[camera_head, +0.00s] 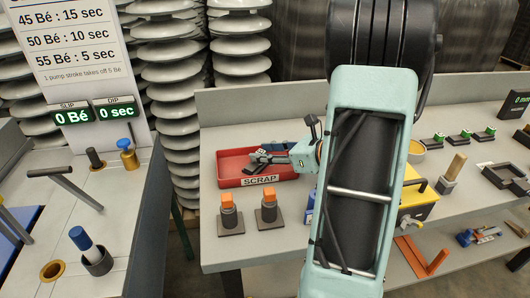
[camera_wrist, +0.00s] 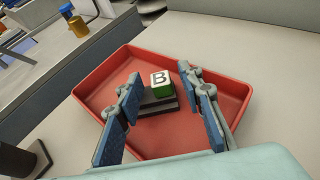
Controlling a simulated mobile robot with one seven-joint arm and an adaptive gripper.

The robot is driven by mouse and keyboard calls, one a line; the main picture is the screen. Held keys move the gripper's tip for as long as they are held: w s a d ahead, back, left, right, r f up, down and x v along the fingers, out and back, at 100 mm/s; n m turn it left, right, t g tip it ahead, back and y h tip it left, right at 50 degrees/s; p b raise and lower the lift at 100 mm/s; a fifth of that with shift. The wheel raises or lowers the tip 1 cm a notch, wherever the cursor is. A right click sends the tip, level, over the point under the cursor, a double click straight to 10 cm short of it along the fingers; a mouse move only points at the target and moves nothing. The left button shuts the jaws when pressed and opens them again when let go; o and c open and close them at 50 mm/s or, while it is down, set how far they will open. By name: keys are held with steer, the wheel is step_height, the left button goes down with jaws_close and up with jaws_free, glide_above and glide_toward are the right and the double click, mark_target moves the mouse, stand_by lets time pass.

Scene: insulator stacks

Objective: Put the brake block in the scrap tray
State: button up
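The red scrap tray (camera_head: 228,180), labelled SCRAP, lies on the bench; in the wrist view its red rim (camera_wrist: 245,92) surrounds the space below my fingers. A small block with a white face marked B and a green side (camera_wrist: 162,84) sits on a dark base (camera_wrist: 158,104) inside the tray; I take this for the brake block. My gripper (camera_wrist: 163,112) is open above the tray, its two blue-padded fingers spread on either side of the block, with gaps visible. In the head view my gripper (camera_head: 272,158) is over the tray and hides most of what lies inside.
Two orange-topped posts (camera_head: 228,213) stand in front of the tray. Several small green-topped pieces (camera_head: 463,136) and a wooden-handled piece (camera_head: 453,170) stand on the bench to the right. Insulator stacks (camera_head: 172,75) rise behind. A side bench (camera_head: 120,215) with tools stands left.

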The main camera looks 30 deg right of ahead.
steer(key=shift+r, duration=0.2)
steer(key=shift+s+d+r, duration=0.15)
steer(key=shift+s+d, duration=0.05)
steer(key=shift+s, duration=0.05)
steer(key=p+v, duration=0.2)
steer(key=v, duration=0.9)
steer(key=shift+s, duration=0.15)
